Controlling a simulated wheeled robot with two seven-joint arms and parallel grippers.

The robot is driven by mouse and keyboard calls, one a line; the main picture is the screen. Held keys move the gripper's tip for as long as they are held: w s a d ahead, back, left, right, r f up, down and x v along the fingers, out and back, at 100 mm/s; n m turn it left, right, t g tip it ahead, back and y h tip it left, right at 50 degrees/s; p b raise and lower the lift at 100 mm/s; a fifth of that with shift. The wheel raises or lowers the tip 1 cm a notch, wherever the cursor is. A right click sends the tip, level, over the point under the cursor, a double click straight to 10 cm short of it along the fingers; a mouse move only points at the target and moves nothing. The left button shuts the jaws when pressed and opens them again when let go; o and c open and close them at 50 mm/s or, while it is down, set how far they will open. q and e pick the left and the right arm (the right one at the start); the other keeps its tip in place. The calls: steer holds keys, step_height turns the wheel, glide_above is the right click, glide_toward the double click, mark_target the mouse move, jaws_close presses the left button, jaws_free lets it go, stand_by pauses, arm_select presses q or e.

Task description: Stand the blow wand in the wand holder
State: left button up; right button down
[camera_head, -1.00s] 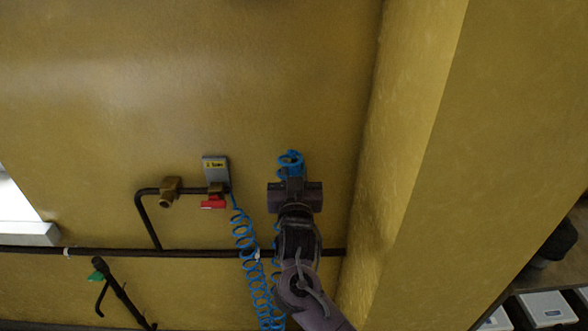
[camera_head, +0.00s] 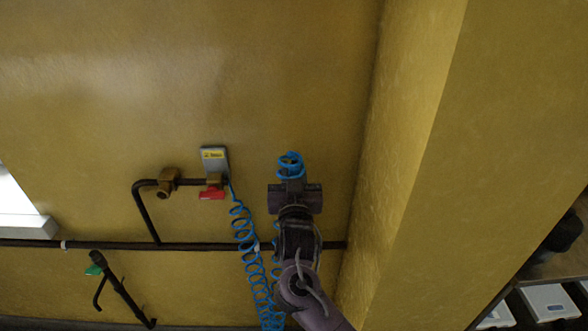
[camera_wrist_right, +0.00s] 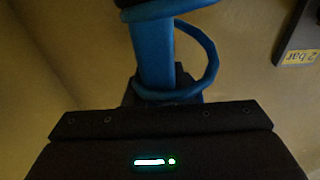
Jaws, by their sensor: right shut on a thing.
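My right gripper (camera_head: 292,183) is raised in front of the yellow wall and seen from behind in the head view. It is shut on the blue blow wand (camera_wrist_right: 156,50), which stands up from the jaws in the right wrist view with a blue hose loop around it. The wand's dark upper end is cut off by the top edge there. In the head view only blue loops (camera_head: 290,165) show above the gripper; the gripper hides the rest. I cannot make out the wand holder in either view. My left gripper is out of view.
A blue coiled hose (camera_head: 245,235) hangs from a wall pipe with a red valve handle (camera_head: 211,194) and a grey plate (camera_head: 214,162) labelled in yellow. A dark pipe (camera_head: 190,246) runs along the wall. A yellow wall corner (camera_head: 400,160) stands close on the right.

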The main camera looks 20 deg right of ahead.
steer(key=shift+f+b, duration=2.3)
steer(key=shift+f, duration=1.45)
steer(key=c, duration=1.1)
jaws_free()
steer(key=shift+s+a+f, duration=0.1)
steer(key=shift+s, duration=0.1)
steer(key=b+v, duration=0.1)
steer(key=v, duration=0.6)
steer(key=shift+s, duration=0.15)
